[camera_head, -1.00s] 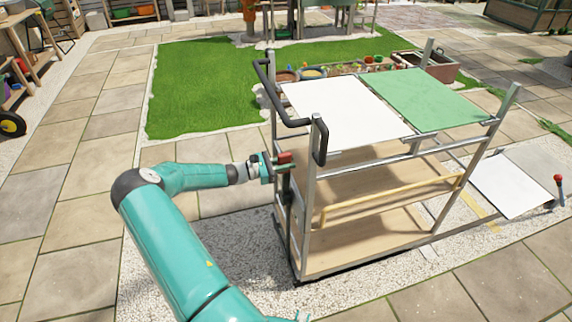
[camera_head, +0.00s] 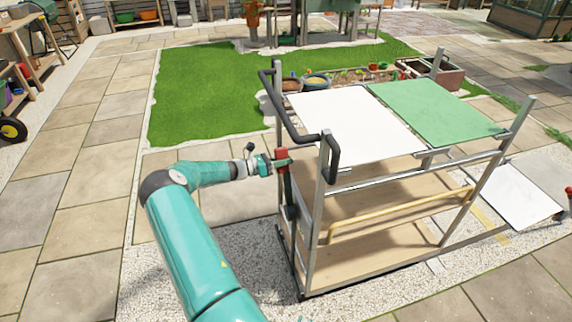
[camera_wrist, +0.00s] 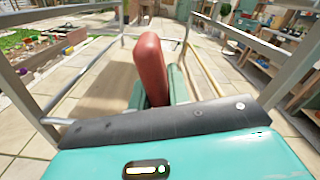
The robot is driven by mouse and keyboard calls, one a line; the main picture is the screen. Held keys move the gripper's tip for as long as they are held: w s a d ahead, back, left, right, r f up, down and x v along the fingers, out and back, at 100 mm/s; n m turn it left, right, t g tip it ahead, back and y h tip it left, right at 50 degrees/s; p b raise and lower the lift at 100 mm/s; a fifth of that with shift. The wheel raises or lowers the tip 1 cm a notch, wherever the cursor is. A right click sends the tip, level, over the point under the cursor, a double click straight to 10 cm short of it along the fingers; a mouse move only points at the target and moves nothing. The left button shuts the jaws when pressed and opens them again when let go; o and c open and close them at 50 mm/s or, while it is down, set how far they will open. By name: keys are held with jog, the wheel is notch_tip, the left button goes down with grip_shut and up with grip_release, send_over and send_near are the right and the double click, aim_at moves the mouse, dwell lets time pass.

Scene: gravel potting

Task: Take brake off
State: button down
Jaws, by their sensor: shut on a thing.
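The brake lever's red handle (camera_head: 282,157) is at the left end of the metal cart (camera_head: 322,215), on a dark upright lever below the black push bar. My gripper (camera_head: 279,163) is shut on this handle, reaching in from the left. In the wrist view the red handle (camera_wrist: 150,62) rises upright between my green gripper fingers (camera_wrist: 156,92), with its lower part hidden by them. The lever's lower end and the cart's wheels cannot be made out clearly.
The black push bar (camera_head: 291,110) and a metal post stand close to my gripper. A white panel (camera_head: 352,122) and a green panel (camera_head: 432,103) lie on the cart's top. Open paving (camera_head: 105,160) lies to the left, with grass behind.

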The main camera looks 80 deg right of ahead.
jog(key=shift+w+d+f+n, duration=0.45)
jog(key=shift+d+n, duration=0.1)
jog(key=shift+d, duration=0.2)
jog(key=shift+w+d+f+n, duration=0.45)
jog(key=shift+d+n, duration=0.1)
jog(key=shift+d, duration=0.15)
jog(key=c, duration=1.3)
grip_release()
jog(key=shift+w+d+f, duration=0.1)
jog(key=shift+d, duration=0.05)
jog(key=v, duration=1.3)
jog(key=shift+w+a, duration=0.25)
